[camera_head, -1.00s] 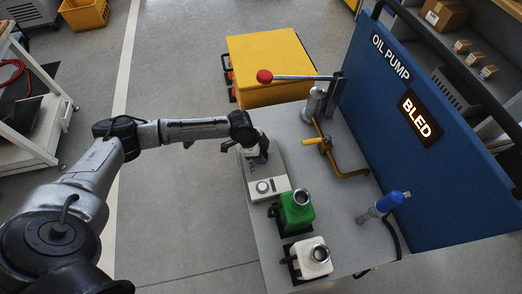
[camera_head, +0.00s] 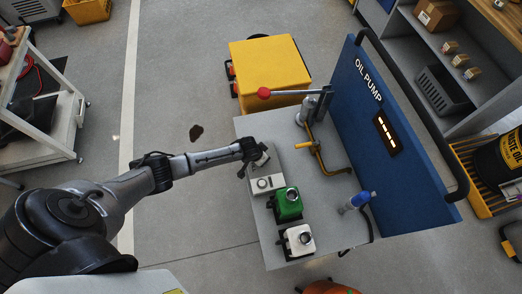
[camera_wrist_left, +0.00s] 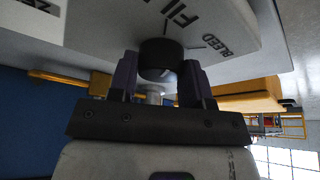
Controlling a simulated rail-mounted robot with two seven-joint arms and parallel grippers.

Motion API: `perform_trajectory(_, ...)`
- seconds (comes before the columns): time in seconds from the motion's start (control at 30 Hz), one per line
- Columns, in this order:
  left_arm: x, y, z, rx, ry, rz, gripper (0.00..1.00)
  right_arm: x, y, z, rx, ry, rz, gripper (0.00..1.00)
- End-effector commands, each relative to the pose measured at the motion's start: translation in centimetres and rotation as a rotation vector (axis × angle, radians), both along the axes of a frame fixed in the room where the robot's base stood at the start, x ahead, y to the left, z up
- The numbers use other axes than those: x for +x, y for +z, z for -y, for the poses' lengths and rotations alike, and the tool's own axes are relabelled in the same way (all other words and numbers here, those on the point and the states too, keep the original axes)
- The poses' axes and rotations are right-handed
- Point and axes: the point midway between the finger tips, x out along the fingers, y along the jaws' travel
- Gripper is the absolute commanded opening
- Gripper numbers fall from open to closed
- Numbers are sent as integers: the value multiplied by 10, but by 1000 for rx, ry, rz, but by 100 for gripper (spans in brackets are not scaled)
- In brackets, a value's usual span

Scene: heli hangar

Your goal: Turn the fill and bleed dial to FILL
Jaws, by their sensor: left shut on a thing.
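My left gripper (camera_head: 257,160) reaches down over the pale control box (camera_head: 265,184) at the left edge of the bench. In the left wrist view its fingers (camera_wrist_left: 160,80) are shut on the dark round dial (camera_wrist_left: 160,55), one on each side. The words FILL and BLEED with arrows are printed on the box face beside the dial. The dial's pointer cannot be made out. The dial is hidden by the gripper in the head view. The oil pump's display (camera_head: 387,131) shows a row of dashes. My right gripper is not in view.
A green container (camera_head: 289,205) and a white container (camera_head: 299,240) stand at the bench front. A red-knobbed lever (camera_head: 285,92), a yellow-handled valve (camera_head: 306,146) and a blue-topped nozzle (camera_head: 357,200) are farther right. The blue OIL PUMP panel (camera_head: 410,180) bounds the bench's right side.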

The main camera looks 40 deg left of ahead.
Motion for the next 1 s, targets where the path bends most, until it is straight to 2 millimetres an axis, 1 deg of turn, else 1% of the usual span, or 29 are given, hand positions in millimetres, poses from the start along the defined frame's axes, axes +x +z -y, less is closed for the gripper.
perform_trajectory(0.03, 0, 5, 2, -4, 36, -2, 21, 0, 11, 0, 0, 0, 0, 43)
perform_trajectory(0.2, 0, 4, 2, -3, 145, 0, 21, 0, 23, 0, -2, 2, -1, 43)
perform_trajectory(0.33, 1, 3, 2, -3, 207, 1, 21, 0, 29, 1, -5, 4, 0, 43)
perform_trajectory(0.6, 1, 1, 2, -3, 278, 3, 21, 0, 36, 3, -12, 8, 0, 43)
perform_trajectory(1.0, 1, 0, 1, -1, 294, 2, 21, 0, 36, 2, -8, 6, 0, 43)
